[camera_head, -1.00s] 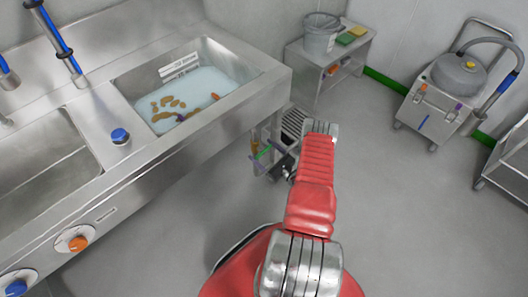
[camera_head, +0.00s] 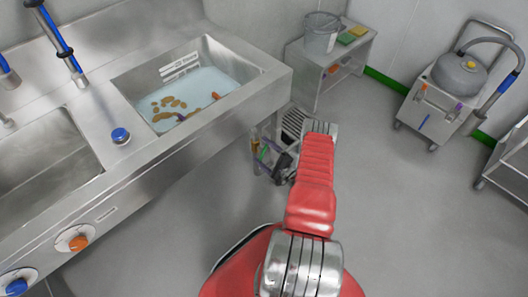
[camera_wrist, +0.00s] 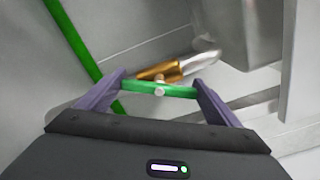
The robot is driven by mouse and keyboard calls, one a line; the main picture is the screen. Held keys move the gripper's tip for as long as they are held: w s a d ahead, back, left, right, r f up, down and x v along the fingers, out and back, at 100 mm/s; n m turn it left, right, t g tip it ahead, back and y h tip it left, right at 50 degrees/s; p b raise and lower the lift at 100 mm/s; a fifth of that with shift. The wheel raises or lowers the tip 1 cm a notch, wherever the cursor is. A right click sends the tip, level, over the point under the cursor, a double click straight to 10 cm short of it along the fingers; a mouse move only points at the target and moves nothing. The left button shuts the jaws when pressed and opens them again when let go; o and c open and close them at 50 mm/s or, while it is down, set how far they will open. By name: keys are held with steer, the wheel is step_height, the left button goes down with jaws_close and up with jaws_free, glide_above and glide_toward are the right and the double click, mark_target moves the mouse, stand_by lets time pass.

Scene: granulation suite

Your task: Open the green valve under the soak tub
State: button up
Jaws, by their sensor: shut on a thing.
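The soak tub (camera_head: 235,98) is the steel basin at the back left, holding pale water with several brown pieces. Below its front corner is the green valve handle (camera_head: 263,153), small in the head view. In the wrist view the green valve handle (camera_wrist: 178,92) is a flat bar with a pale pin at its middle, in front of a brass valve body (camera_wrist: 170,72) on a steel pipe. The bar lies at a slant to the brass body. My gripper (camera_wrist: 160,89) has its two purple fingers against the bar's ends, shut on it. My gripper (camera_head: 264,156) is partly hidden in the head view.
A low steel cabinet (camera_head: 312,75) with a bucket (camera_head: 321,36) stands at the back. A wheeled machine (camera_head: 440,105) is at the right. The floor between is clear.

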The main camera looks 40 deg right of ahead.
steer(key=n, duration=0.6)
steer(key=shift+a+f, duration=0.25)
steer(key=shift+a, duration=0.05)
steer(key=shift+s, duration=0.1)
steer(key=o, duration=0.7)
steer(key=shift+o, duration=1.1)
steer(key=shift+d, duration=0.1)
steer(key=shift+s+d, duration=0.1)
steer(key=shift+s, duration=0.2)
steer(key=s, duration=1.3)
steer(key=shift+d, duration=0.1)
